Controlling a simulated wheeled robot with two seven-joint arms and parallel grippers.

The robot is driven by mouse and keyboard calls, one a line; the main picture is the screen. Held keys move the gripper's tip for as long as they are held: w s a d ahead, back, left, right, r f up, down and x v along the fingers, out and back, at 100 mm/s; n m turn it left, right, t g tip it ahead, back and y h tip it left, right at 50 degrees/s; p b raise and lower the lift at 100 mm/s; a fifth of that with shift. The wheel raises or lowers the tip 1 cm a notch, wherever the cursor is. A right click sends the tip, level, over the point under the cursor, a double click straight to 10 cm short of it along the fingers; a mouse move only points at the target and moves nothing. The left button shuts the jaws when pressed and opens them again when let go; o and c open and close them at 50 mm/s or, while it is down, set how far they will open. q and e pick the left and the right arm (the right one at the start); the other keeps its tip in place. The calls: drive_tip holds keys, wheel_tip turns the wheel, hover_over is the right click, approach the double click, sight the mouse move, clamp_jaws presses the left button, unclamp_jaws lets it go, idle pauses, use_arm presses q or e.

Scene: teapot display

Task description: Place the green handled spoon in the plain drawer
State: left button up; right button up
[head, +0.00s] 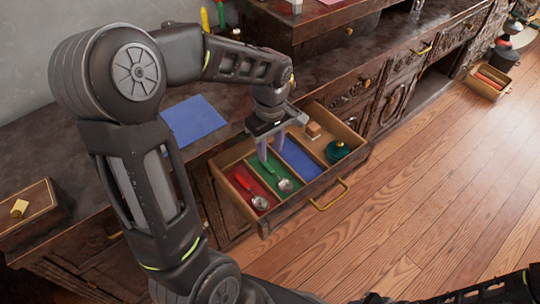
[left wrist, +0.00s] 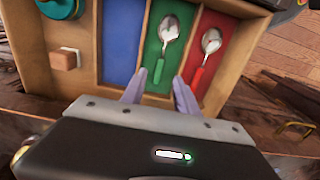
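The green handled spoon (head: 283,182) lies in the green-lined compartment (head: 260,182) of the open drawer. In the left wrist view the spoon (left wrist: 165,45) has its metal bowl away from me and its green handle close to my fingers. My left gripper (head: 271,152) points down over the handle end. Its fingers (left wrist: 159,92) are apart, one on each side of the handle's line, and I see no grip on it. The plain, unlined wooden section (head: 312,148) is at the drawer's right, holding a small wooden block (head: 313,130) and a teal round object (head: 337,151). My right gripper is out of view.
A red handled spoon (head: 259,201) lies in the red-lined compartment beside the green one. A blue-lined compartment (head: 300,158) lies between the green and plain sections. Wooden dividers and the drawer's front with a brass handle (head: 330,196) stand around them. A blue sheet (head: 194,121) lies on the counter.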

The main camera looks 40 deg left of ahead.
use_arm(q)
wheel_tip(320, 180, up, 5)
drive_tip(key=shift+r+p, duration=0.15)
drive_tip(key=shift+p, duration=0.25)
idle(0.3)
